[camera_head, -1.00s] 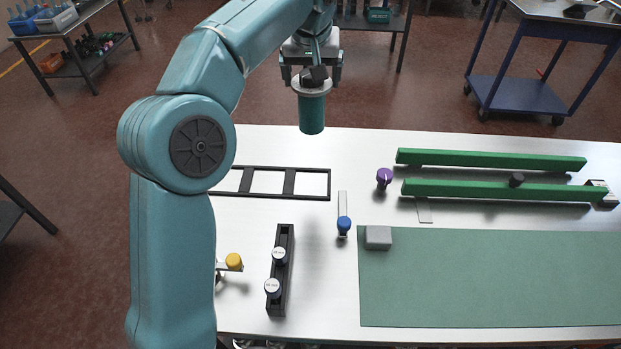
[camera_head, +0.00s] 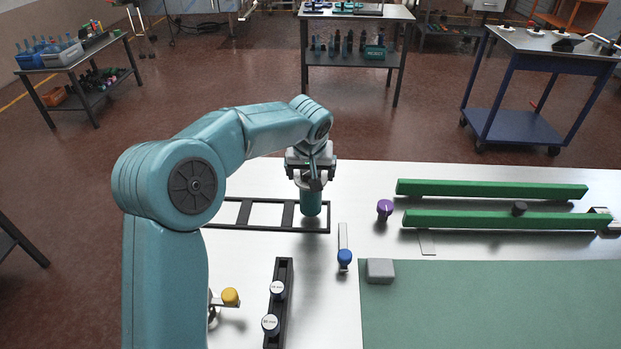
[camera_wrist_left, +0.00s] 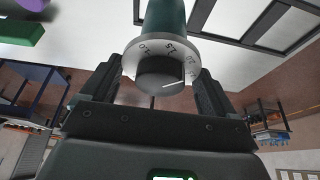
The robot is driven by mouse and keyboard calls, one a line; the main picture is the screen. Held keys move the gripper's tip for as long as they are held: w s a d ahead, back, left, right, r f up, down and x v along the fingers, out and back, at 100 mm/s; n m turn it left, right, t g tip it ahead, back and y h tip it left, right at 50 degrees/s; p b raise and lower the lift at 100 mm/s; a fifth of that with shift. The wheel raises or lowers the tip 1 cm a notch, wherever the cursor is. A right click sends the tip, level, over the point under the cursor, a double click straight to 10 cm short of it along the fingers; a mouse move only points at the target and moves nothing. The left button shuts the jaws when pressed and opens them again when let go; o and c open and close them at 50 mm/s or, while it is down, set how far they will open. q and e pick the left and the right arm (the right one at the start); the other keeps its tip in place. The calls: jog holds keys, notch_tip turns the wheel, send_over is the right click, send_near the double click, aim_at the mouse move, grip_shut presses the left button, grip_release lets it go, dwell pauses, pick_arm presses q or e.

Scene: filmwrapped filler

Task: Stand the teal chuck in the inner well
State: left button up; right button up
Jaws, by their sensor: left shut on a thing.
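The teal chuck (camera_head: 311,201) hangs upright below my left gripper (camera_head: 314,178), a dark knob and a pale collar at its top. In the left wrist view the chuck (camera_wrist_left: 166,18) shows its numbered collar and black knob between the fingers of my left gripper (camera_wrist_left: 155,82). The black frame with wells (camera_head: 265,230) lies flat on the table; its left part is hidden behind my arm. In the head view the chuck overlaps the frame's rightmost well. I cannot tell whether its bottom touches the table. My right gripper is not in view.
Right of the frame are a purple knob (camera_head: 384,208), a blue-knobbed piece (camera_head: 344,257) and green rails (camera_head: 490,188). Nearer are a black holder (camera_head: 285,275) with two white-topped pieces, a yellow knob (camera_head: 230,297), a grey block (camera_head: 380,270) and a green mat (camera_head: 490,310).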

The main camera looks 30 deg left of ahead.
pick_arm(q)
jog(key=shift+f, duration=0.95)
jog(key=shift+f, duration=0.15)
jog(key=o, duration=1.8)
jog(key=shift+s, duration=0.1)
jog(key=shift+r, duration=0.2)
jog(key=v, duration=1.1)
jog(key=shift+s+r+b, duration=0.2)
jog(key=shift+r+b, duration=0.15)
jog(key=shift+b, duration=0.05)
jog(key=shift+d, duration=0.1)
